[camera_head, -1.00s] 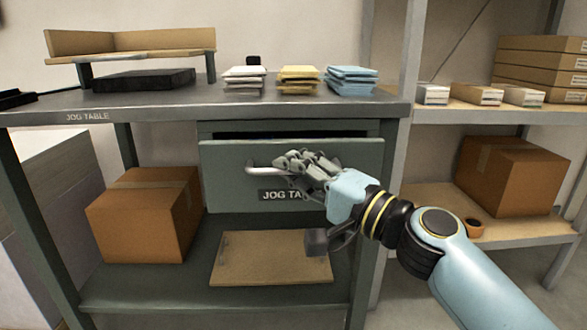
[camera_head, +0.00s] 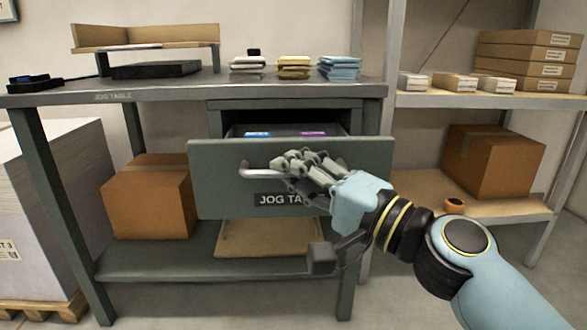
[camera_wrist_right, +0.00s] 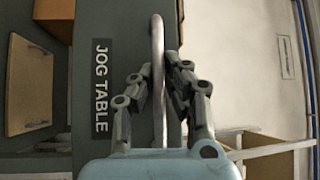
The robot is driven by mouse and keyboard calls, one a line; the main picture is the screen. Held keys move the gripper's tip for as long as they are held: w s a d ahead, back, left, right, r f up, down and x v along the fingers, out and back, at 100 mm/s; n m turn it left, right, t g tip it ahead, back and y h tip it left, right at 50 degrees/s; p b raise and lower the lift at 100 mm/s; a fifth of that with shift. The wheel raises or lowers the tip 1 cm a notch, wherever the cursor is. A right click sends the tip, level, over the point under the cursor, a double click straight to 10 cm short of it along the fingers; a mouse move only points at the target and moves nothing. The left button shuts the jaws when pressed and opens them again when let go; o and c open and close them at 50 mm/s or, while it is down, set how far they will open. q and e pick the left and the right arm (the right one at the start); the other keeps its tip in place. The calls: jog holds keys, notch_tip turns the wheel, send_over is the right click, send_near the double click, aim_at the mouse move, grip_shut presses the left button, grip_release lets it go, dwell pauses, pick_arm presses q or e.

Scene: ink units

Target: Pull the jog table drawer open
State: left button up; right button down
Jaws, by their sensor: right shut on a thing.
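The jog table drawer (camera_head: 225,190) is a grey-green front with a dark "JOG TABLE" label, and it stands out from under the tabletop. Its inside shows above the front edge, with a blue item (camera_head: 257,134) and a purple item (camera_head: 312,134) in it. My right gripper (camera_head: 290,165) is shut on the drawer's metal handle (camera_head: 252,173). In the right wrist view the fingers (camera_wrist_right: 158,85) close on both sides of the handle bar (camera_wrist_right: 157,45). The fingers hide the right part of the handle in the head view. My left gripper is not in view.
The jog table top (camera_head: 200,85) carries paper stacks (camera_head: 294,68) and a raised wooden tray (camera_head: 150,36). A cardboard box (camera_head: 150,205) sits on its lower shelf. A shelf rack (camera_head: 480,100) with boxes stands at the right. Floor is clear in front.

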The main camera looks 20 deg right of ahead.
jog(key=shift+f, duration=0.35)
jog(key=c, duration=1.5)
grip_release()
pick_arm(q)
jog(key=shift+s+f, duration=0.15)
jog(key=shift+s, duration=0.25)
pick_arm(e)
jog(key=shift+o, duration=0.6)
jog(key=shift+r, duration=0.2)
jog(key=shift+d, duration=0.1)
jog(key=shift+s+d+f, duration=0.1)
jog(key=shift+s+d, duration=0.05)
jog(key=shift+s, duration=0.2)
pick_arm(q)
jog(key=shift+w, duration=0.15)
pick_arm(e)
jog(key=v, duration=1.1)
jog(key=shift+d, duration=0.1)
jog(key=shift+s, duration=0.1)
